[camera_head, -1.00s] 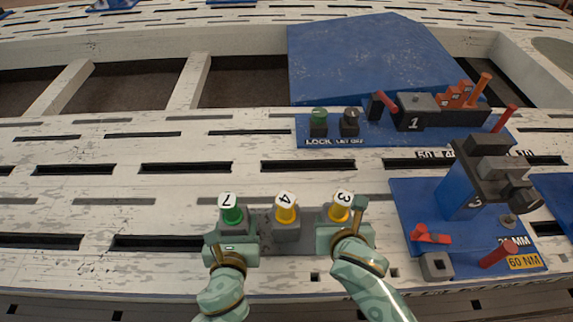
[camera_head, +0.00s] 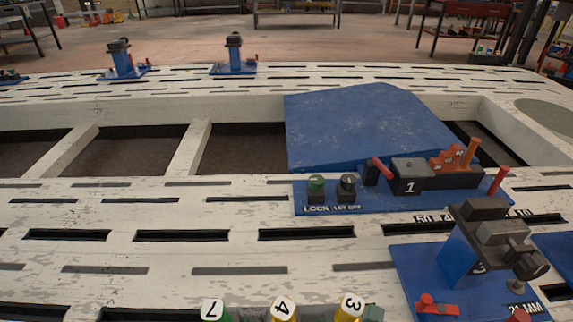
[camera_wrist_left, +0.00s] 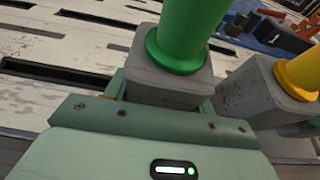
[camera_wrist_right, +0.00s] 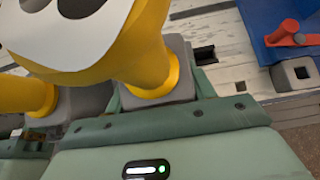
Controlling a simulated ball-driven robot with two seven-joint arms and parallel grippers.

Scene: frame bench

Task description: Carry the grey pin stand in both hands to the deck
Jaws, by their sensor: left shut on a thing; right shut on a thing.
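The grey pin stand (camera_head: 250,314) is at the bottom edge of the head view, mostly cut off. It carries a green pin marked 7 (camera_head: 213,309), a yellow pin marked 4 (camera_head: 282,308) and a yellow pin marked 3 (camera_head: 351,307). My left gripper (camera_wrist_left: 160,98) is shut on the stand's grey block below the green pin. My right gripper (camera_wrist_right: 158,95) is shut on the block below a yellow pin at the other end. The stand's underside is hidden, so its height above the white slotted deck (camera_head: 170,217) cannot be read exactly.
A blue sloped panel (camera_head: 365,120) stands beyond the deck's front part. A blue plate with LOCK knobs (camera_head: 330,202) and a blue fixture with a grey clamp (camera_head: 497,235) stand to the right. The left and middle of the slotted surface are clear.

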